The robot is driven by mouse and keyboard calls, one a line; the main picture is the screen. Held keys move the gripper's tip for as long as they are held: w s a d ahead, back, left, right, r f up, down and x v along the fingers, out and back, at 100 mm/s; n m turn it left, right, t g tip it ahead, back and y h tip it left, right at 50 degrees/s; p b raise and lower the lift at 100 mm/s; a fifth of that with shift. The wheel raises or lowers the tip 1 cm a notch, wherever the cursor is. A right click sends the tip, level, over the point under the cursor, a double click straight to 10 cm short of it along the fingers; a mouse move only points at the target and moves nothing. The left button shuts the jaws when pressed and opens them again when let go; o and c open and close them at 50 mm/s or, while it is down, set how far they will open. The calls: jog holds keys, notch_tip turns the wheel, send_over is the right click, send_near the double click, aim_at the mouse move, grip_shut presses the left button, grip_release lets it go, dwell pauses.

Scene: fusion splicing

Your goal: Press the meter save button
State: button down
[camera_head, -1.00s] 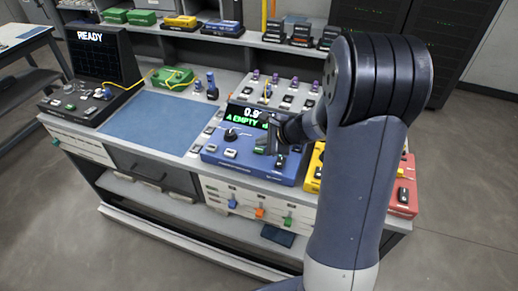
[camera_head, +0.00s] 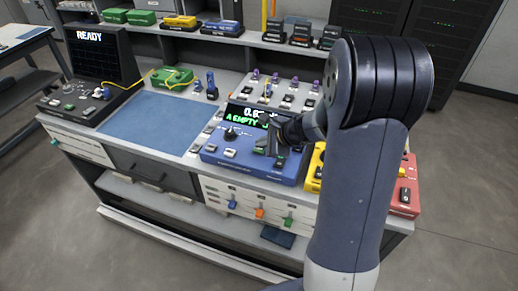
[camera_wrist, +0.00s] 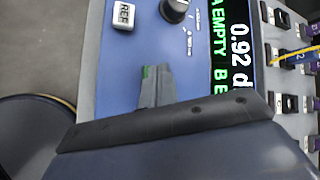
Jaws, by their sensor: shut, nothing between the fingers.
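The blue meter (camera_head: 235,165) sits on the bench with its lit display (camera_head: 243,116), which reads A EMPTY under a number; in the wrist view the display (camera_wrist: 232,50) reads 0.92. My gripper (camera_head: 268,148) is shut and empty, low over the right part of the meter's panel. In the wrist view my gripper's closed fingertips (camera_wrist: 155,74) hide most of a green button, and only a green sliver (camera_wrist: 146,71) shows beside them. I cannot tell if they touch it. A white REF button (camera_wrist: 124,15) and a dark knob (camera_wrist: 175,9) lie clear of the fingers.
A yellow unit (camera_head: 315,170) and a red unit (camera_head: 405,190) stand right of the meter, partly behind my arm. A blue mat (camera_head: 150,122) lies to the left, with a READY screen (camera_head: 97,58) beyond. Switch rows and a yellow cable (camera_wrist: 298,53) border the display.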

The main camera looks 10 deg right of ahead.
aim_at(262, 151)
jog(key=shift+f+b, duration=0.45)
jog(key=shift+b, duration=0.05)
dwell(0.3)
dwell(0.4)
jog(key=shift+r+p, duration=0.65)
jog(key=shift+r, duration=0.25)
jog(key=shift+r, duration=0.1)
notch_tip(262, 151, up, 5)
jog(key=p, duration=0.4)
dwell(0.5)
